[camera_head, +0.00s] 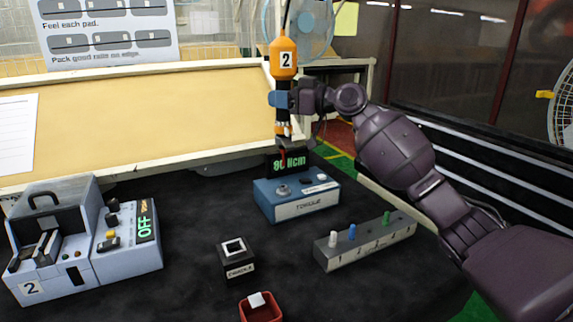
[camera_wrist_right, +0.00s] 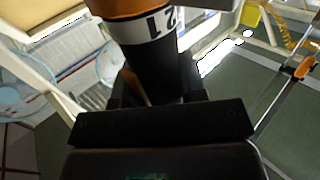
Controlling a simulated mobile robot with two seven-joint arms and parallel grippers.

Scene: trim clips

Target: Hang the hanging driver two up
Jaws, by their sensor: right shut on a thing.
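The driver marked 2 (camera_head: 285,58) is orange above and black below. It is upright over the back of the dark table, with a cord or hook at its top running out of the picture. My right gripper (camera_head: 284,100) is shut around its black lower body. Its tip is above the back of the blue torque tester (camera_head: 299,203); I cannot tell whether they touch. In the right wrist view the driver (camera_wrist_right: 150,50) stands between my fingers, its white label partly showing. My left gripper is in neither view.
A grey machine marked 2 (camera_head: 55,245) with an OFF display stands at left. A black cradle (camera_head: 236,262), a red bin (camera_head: 260,311) and a grey block with coloured pegs (camera_head: 365,240) stand on the table. The table between them is bare.

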